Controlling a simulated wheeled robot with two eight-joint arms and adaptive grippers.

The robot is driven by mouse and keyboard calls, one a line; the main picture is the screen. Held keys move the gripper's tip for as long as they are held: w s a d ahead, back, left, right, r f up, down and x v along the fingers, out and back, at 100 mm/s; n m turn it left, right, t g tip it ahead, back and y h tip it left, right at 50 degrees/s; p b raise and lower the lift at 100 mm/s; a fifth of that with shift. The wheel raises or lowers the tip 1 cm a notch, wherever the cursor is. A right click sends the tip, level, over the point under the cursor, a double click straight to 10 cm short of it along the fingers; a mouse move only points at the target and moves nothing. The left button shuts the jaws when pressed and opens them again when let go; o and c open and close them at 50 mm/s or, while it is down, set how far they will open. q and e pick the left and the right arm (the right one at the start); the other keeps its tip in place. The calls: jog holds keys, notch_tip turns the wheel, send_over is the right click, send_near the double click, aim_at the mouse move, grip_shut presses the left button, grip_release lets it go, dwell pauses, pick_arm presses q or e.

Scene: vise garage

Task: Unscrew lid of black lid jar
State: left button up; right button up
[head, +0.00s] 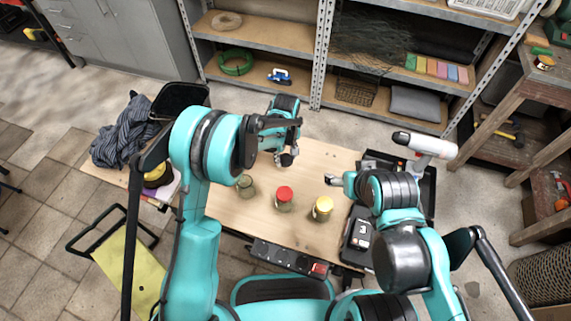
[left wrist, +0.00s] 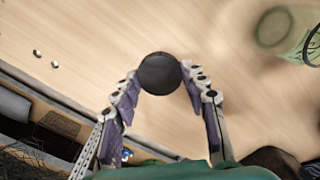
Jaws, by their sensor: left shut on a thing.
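My left gripper (head: 288,158) is over the far part of the wooden table. In the left wrist view, the left gripper (left wrist: 160,85) is shut on a round black lid (left wrist: 160,73), held between its fingertips. No jar shows beneath the lid there. A greenish glass jar (head: 245,185) with no coloured lid stands on the table, apart from the gripper. A glass jar also shows, cut off, at the upper right of the left wrist view (left wrist: 275,27). My right gripper (head: 338,180) is at the table's right side; its fingers are too small to read.
A red-lidded jar (head: 285,197) and a yellow-lidded jar (head: 322,208) stand on the table (head: 230,215). A white-and-black tool (head: 425,146) and black cases are at the right. A power strip (head: 285,257) lies along the near edge. Metal shelves (head: 318,50) stand behind.

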aim_at(286, 159)
pick_arm(q)
jog(key=shift+f+b, duration=0.8)
jog(key=shift+f, duration=1.15)
jog(key=shift+f, duration=0.2)
jog(key=o, duration=1.3)
jog(key=shift+r, duration=0.1)
